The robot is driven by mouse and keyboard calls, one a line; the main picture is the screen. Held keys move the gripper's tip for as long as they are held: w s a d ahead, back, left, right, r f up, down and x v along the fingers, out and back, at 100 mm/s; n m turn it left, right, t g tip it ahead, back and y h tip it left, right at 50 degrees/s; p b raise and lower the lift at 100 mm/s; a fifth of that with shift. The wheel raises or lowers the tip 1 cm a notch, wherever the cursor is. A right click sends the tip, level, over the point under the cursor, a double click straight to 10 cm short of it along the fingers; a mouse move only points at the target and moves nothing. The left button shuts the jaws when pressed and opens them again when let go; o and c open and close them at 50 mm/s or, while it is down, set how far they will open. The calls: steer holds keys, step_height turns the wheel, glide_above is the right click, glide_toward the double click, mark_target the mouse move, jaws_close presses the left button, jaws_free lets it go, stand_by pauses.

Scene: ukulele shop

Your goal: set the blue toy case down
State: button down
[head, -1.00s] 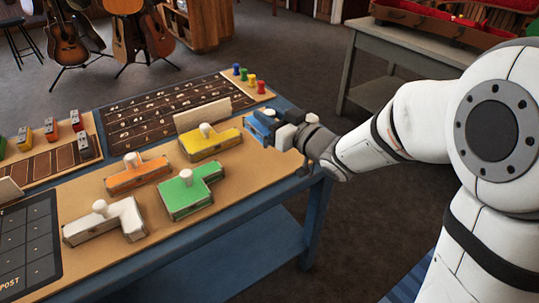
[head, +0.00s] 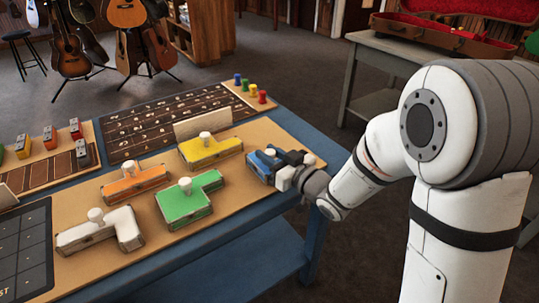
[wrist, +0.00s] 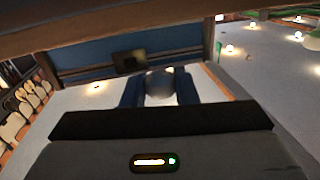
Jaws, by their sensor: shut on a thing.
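The blue toy case (head: 259,169) is in my gripper (head: 280,165) at the right end of the tan board (head: 239,181), in the head view. My gripper is shut on it and comes in from the right, partly hiding it. The case is low over the board; I cannot tell whether it touches. Yellow (head: 211,153), orange (head: 136,183), green (head: 190,203) and white (head: 102,235) cases with pale knobs stand to its left. In the wrist view a grey rounded form (wrist: 161,85) sits beyond my gripper body, between blue patches.
An upright tan strip (head: 203,122) stands behind the yellow case, before a dark marked board (head: 168,122). Coloured pegs (head: 250,90) stand at its far end. The blue table (head: 310,140) ends close to my gripper. A grey table (head: 375,60) stands at the back right.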

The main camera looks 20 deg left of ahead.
steer(key=c, duration=1.1)
jaws_free()
steer(key=shift+c, duration=0.2)
steer(key=shift+p, duration=0.35)
